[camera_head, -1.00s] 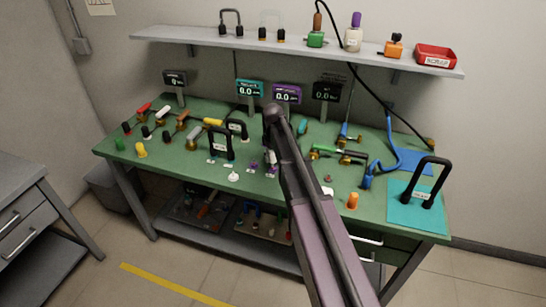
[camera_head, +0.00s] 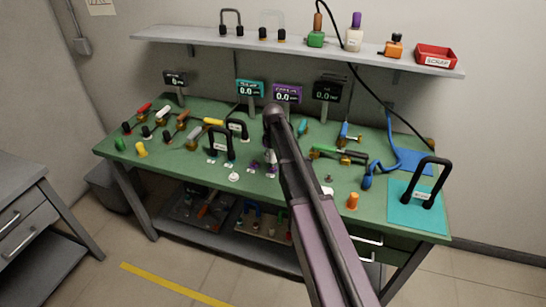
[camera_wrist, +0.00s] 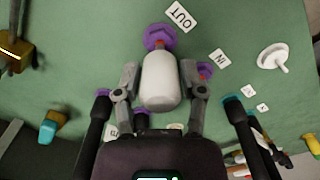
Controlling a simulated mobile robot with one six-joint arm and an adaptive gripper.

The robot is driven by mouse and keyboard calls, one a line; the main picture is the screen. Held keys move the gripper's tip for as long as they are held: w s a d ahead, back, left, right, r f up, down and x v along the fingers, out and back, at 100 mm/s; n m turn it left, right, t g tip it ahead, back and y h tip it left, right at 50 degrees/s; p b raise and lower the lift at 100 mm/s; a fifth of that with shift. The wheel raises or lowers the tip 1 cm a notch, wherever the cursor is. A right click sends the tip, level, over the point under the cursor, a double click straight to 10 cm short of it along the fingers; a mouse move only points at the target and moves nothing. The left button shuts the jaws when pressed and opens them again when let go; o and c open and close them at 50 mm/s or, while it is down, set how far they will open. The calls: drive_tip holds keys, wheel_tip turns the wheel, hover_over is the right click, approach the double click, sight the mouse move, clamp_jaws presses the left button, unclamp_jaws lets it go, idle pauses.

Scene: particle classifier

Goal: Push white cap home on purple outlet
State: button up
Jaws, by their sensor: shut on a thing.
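The white cap (camera_wrist: 161,84) is between the two fingers of my gripper (camera_wrist: 161,80) in the wrist view, and the gripper is shut on it. The purple outlet (camera_wrist: 157,35) shows as a purple collar just past the cap's far end, beside the OUT label (camera_wrist: 180,16). The cap's end overlaps the collar in this view; I cannot tell how far on it is. In the head view my arm covers most of the gripper, and the cap and outlet are too small to judge.
A white disc-shaped part with a stem (camera_wrist: 272,57) lies to the right, near the IN label (camera_wrist: 219,58). A second purple fitting (camera_wrist: 204,70) is beside the right finger. Valves and hoses crowd the green bench (camera_head: 310,205); its front strip has some free room.

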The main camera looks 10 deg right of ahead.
sight(273, 164)
drive_tip(key=shift+f+b, duration=1.8)
idle(0.4)
drive_tip(key=o, duration=1.1)
drive_tip(key=shift+r, duration=0.2)
wheel_tip(273, 164, up, 9)
drive_tip(key=p, duration=0.9)
drive_tip(key=shift+r+p, duration=0.15)
drive_tip(key=shift+p, duration=0.2)
drive_tip(key=shift+m, duration=0.6)
drive_tip(key=s+r+p, duration=0.1)
drive_tip(key=s, duration=0.3)
drive_tip(key=s+r+p, duration=0.1)
drive_tip(key=s, duration=0.8)
drive_tip(key=shift+d+r+p, duration=0.4)
drive_tip(key=shift+m, duration=0.9)
drive_tip(key=s, duration=0.4)
drive_tip(key=s+a, duration=0.1)
drive_tip(key=s, duration=0.8)
drive_tip(key=shift+a, duration=0.3)
